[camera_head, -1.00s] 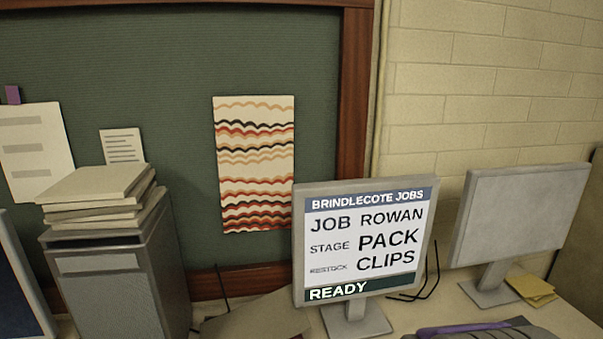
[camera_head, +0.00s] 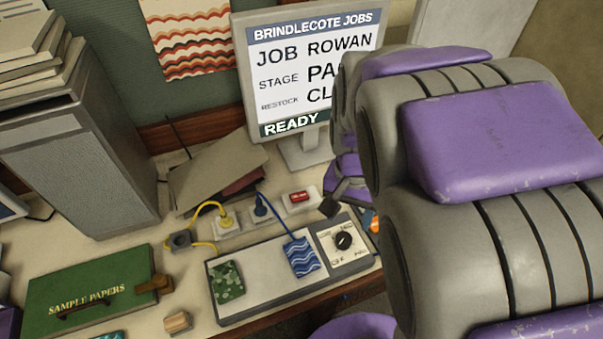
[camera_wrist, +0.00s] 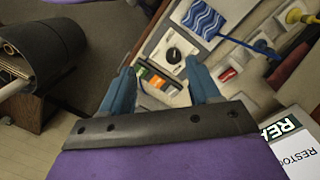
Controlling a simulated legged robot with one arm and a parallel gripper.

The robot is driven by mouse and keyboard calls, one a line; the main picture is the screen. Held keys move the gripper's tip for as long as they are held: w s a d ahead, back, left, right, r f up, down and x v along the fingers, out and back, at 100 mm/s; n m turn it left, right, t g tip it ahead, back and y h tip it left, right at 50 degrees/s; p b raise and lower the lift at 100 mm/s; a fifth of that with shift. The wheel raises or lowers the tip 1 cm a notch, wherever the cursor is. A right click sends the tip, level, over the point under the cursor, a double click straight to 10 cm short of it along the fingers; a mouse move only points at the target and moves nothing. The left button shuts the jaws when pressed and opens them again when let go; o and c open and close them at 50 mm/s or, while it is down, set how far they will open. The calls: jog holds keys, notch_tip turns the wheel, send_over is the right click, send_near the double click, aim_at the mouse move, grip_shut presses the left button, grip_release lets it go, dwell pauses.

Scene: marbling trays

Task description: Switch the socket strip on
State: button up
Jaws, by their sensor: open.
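The socket strip (camera_head: 228,230) is white and lies on the desk behind a long grey unit. A yellow plug (camera_head: 226,221) and a blue plug (camera_head: 260,209) sit in it. At its right end is a red rocker switch (camera_head: 299,197); its setting cannot be told. The switch also shows in the wrist view (camera_wrist: 228,74), beside the right finger. My gripper (camera_head: 350,203) is open and empty, to the right of the switch and apart from it. In the wrist view my gripper's blue fingers (camera_wrist: 162,78) are spread, with the desk beyond them. My arm hides the desk's right side.
The grey unit (camera_head: 262,303) carries green and blue marbled pieces and a black dial (camera_head: 343,240). A monitor (camera_head: 240,60) stands behind the strip. Folders (camera_head: 215,170) lie behind it. A green sample box (camera_head: 85,290) and a grey cabinet (camera_head: 85,160) are at left.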

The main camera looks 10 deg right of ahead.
jog(key=w+f+m, duration=0.3)
jog(key=w+m, duration=0.2)
jog(key=w, duration=1)
jog(key=m+t+p, duration=0.1)
jog(key=m, duration=0.3)
send_over(305, 194)
notch_tip(305, 194, down, 8)
notch_tip(305, 194, down, 17)
jog(key=shift+r+b, duration=0.1)
jog(key=shift+b, duration=0.75)
jog(key=shift+c, duration=0.4)
